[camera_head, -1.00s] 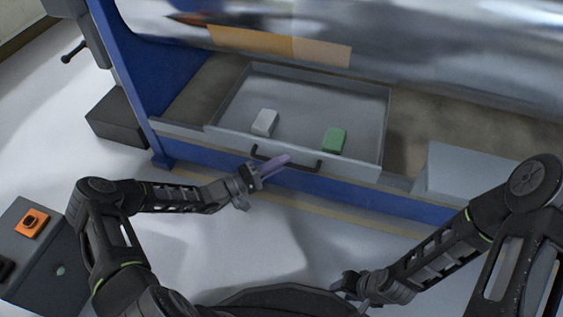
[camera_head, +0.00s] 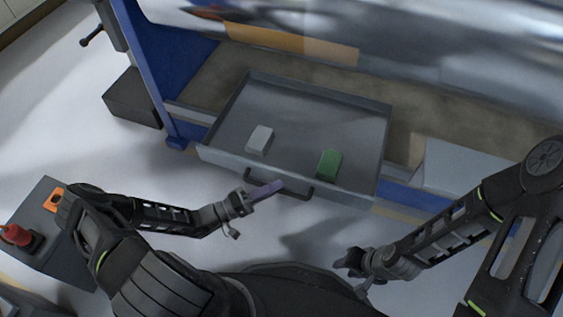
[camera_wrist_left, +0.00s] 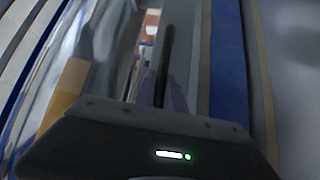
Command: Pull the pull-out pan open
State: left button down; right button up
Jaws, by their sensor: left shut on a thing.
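The grey pull-out pan (camera_head: 300,95) stands partly out of the blue machine frame. A white block (camera_head: 260,139) and a green block (camera_head: 329,164) lie in it. Its dark bar handle (camera_head: 296,193) is on the front wall. My left gripper (camera_head: 268,189), with purple fingers, is shut on the handle. In the left wrist view the purple fingers (camera_wrist_left: 162,92) close around a dark bar, seen blurred. My right gripper (camera_head: 350,264) is away from the pan, low at the right, and its jaw state is too small to tell.
A large shiny roller (camera_head: 400,40) spans the top above the pan. A grey box (camera_head: 465,168) stands to the right of the pan. A dark block (camera_head: 132,98) is at the left by the frame. A grey stand with a red item (camera_head: 16,235) is at the lower left. The white floor in front is clear.

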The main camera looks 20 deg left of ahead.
pick_arm(q)
jog(key=s+p, duration=0.1)
jog(key=s, duration=0.5)
jog(key=shift+s+a+p, duration=0.2)
jog(key=shift+s+p, duration=0.1)
jog(key=c, duration=1.4)
grip_release()
jog(key=shift+s+a, duration=0.1)
jog(key=shift+a, duration=0.05)
jog(key=v, duration=0.7)
jog(key=shift+s+a+p, duration=0.2)
jog(key=shift+p, duration=0.1)
